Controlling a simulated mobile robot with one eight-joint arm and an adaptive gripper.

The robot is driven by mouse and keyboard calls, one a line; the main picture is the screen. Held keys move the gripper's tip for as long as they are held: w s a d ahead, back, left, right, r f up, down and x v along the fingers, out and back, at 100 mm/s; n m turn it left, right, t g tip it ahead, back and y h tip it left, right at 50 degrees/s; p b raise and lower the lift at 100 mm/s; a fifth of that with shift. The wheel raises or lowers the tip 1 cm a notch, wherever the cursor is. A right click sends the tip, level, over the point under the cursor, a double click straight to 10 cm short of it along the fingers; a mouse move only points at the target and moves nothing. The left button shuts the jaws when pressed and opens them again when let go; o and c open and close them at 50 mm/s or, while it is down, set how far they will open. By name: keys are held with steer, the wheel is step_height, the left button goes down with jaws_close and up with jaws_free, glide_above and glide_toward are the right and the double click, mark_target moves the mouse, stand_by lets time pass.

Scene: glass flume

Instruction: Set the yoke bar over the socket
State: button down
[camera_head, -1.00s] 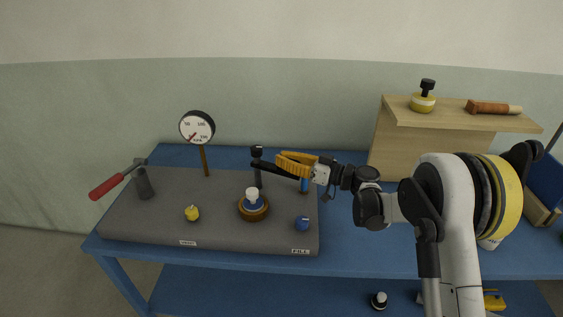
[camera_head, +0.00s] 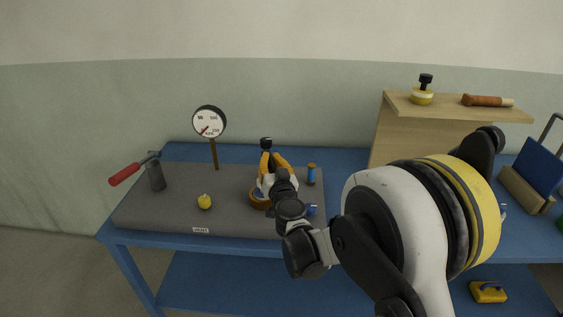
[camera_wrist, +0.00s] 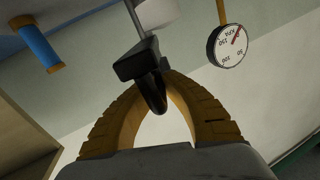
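The yoke bar (camera_wrist: 137,62) is black and passes between the yellow fingertips in the wrist view, its rounded end pointing back toward the camera. My gripper (camera_head: 268,160) looks closed on it; the fingers converge at the tips in the wrist view (camera_wrist: 170,78). A black-topped post (camera_head: 266,143) shows just behind the gripper. The socket, a brown ring (camera_head: 257,203) with a blue and white centre, lies below and behind my gripper and wrist, which largely hide it. I cannot tell how exactly the bar lines up over it.
On the grey block (camera_head: 150,213) stand a dial gauge (camera_head: 209,122), a red-handled lever (camera_head: 125,174), a yellow knob (camera_head: 204,202) and a blue post with an orange cap (camera_head: 311,174). A wooden shelf (camera_head: 440,110) rises at the right.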

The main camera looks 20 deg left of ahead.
steer(key=shift+s+a+m+t+h, duration=0.15)
steer(key=shift+a+m+t+h, duration=0.35)
steer(key=shift+h, duration=0.3)
steer(key=shift+s+a+m+t+h, duration=0.15)
steer(key=shift+a+m+t+h, duration=0.15)
steer(key=shift+m+h, duration=0.4)
steer(key=shift+s+a+m+t+h, duration=0.15)
steer(key=shift+a+m+t+h, duration=0.2)
steer(key=shift+h, duration=0.55)
steer(key=shift+a+r, duration=0.1)
steer(key=c, duration=1.5)
jaws_free()
steer(key=shift+w, duration=0.1)
steer(key=shift+o, duration=0.2)
steer(key=v, duration=1.2)
